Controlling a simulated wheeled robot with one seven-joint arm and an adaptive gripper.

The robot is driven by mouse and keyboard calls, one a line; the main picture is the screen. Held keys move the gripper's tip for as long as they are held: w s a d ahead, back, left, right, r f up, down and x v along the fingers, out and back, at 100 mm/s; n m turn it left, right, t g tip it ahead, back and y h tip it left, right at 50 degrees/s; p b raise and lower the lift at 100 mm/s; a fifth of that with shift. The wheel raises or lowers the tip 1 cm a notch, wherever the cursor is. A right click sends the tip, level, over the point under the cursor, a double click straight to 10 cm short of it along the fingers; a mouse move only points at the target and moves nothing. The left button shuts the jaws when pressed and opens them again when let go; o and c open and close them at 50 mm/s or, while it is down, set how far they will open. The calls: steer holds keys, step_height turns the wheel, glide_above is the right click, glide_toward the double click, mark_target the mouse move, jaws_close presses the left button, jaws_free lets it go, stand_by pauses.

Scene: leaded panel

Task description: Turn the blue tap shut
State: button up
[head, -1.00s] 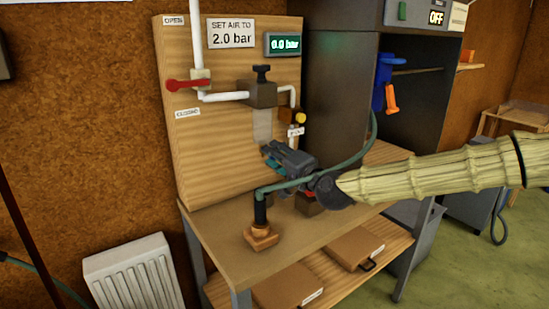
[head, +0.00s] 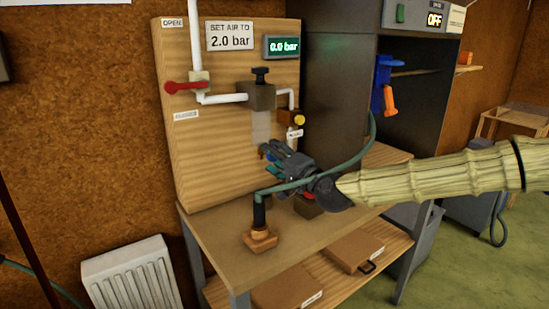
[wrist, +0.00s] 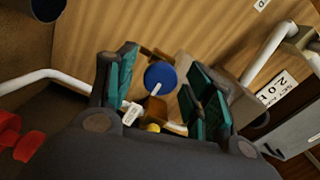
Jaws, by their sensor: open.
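The blue tap (wrist: 160,76) is a round blue disc with a pale pointer mark, in the wrist view in front of the wooden panel (wrist: 85,40). My gripper (wrist: 157,84) is open, with a teal-padded finger on either side of the tap in the picture. The tap appears beyond or between the fingertips; I see no clear contact. In the head view my gripper (head: 273,159) is in front of the panel's lower right part and largely hides the tap there.
A red lever (head: 184,87), a grey regulator (head: 260,95) and a yellow knob (head: 299,119) are on the panel. The display (head: 284,46) reads 0.0 bar. A green hose (head: 345,165) crosses in front of my gripper from a black post (head: 260,210) on the bench.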

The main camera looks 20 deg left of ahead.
steer(key=v, duration=1.2)
steer(key=shift+s, duration=0.1)
steer(key=s+f+n+g+p, duration=0.2)
steer(key=s+f+g, duration=0.5)
steer(key=s+f, duration=0.8)
steer(key=s+d+f+g+h, duration=0.1)
steer(key=s+d+f+h, duration=0.2)
steer(key=f, duration=0.8)
steer(key=s+d+f+g+h, duration=0.15)
steer(key=s+d+f, duration=0.35)
steer(key=f, duration=0.6)
steer(key=s+d+f+h+p, duration=0.2)
steer(key=s+d+f+h, duration=0.3)
steer(key=s+d+f, duration=0.6)
steer(key=s+d+f+n+h, duration=0.1)
steer(key=s+d+f+h, duration=0.1)
steer(key=d, duration=0.6)
steer(key=s+d+f+n+g+h, duration=0.1)
steer(key=s+d+f+h, duration=0.1)
steer(key=d, duration=0.6)
steer(key=shift+s+d+f+h, duration=0.3)
steer(key=shift+s+f, duration=0.35)
steer(key=shift+s, duration=0.6)
steer(key=shift+a+g, duration=0.15)
steer(key=shift+g, duration=0.1)
